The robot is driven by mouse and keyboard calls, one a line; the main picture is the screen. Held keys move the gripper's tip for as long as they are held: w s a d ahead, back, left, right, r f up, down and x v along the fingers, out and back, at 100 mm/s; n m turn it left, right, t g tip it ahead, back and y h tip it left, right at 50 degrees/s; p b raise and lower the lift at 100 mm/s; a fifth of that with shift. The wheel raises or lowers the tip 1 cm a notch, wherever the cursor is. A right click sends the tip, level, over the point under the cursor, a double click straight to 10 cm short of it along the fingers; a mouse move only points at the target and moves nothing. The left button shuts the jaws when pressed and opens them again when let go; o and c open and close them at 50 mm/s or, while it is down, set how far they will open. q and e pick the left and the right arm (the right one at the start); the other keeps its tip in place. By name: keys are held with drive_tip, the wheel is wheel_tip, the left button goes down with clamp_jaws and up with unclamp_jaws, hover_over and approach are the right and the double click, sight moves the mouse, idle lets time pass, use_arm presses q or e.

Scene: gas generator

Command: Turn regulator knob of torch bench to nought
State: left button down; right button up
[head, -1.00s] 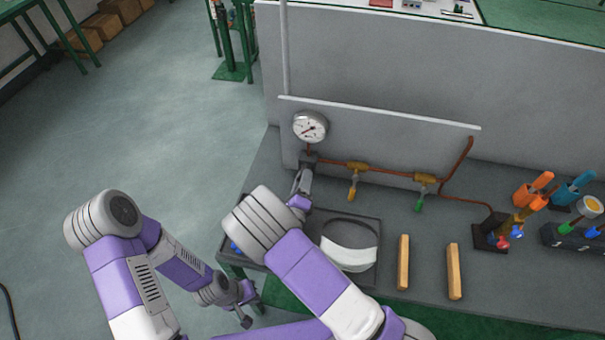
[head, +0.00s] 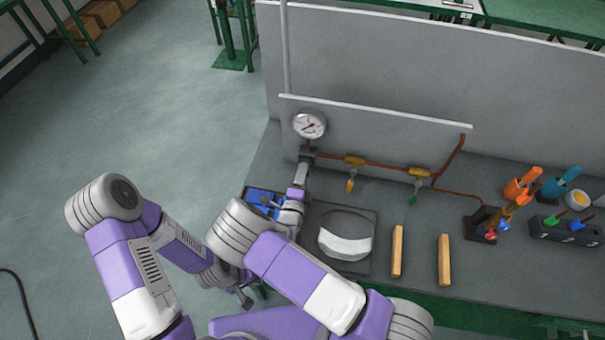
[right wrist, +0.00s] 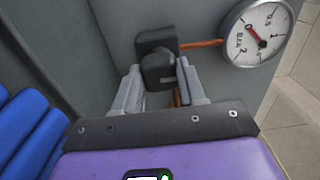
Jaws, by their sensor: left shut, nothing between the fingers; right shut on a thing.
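The torch bench's dark regulator (head: 306,154) is mounted on the grey panel, below a round white pressure gauge (head: 310,125). My right gripper (head: 303,163) reaches up to it. In the right wrist view, its two grey fingers sit on either side of the black square knob (right wrist: 158,70), shut on it. The gauge (right wrist: 258,32) there has a red needle over its scale; I cannot tell the exact reading. The knob's marks are not visible. My left gripper (head: 246,297) hangs low, left of the bench's front edge, shut and empty.
A copper pipe with two valves, yellow (head: 351,172) and green (head: 415,186), runs right along the panel. A tray with a blue thing (head: 262,196), a round dish (head: 345,240), two wooden bars (head: 397,250) and a torch stand (head: 484,224) occupy the bench.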

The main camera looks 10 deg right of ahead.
drive_tip(key=o, duration=1.1)
drive_tip(key=shift+c, duration=0.2)
drive_tip(key=v, duration=0.7)
drive_tip(key=shift+s+a, duration=0.1)
drive_tip(key=shift+s, duration=0.25)
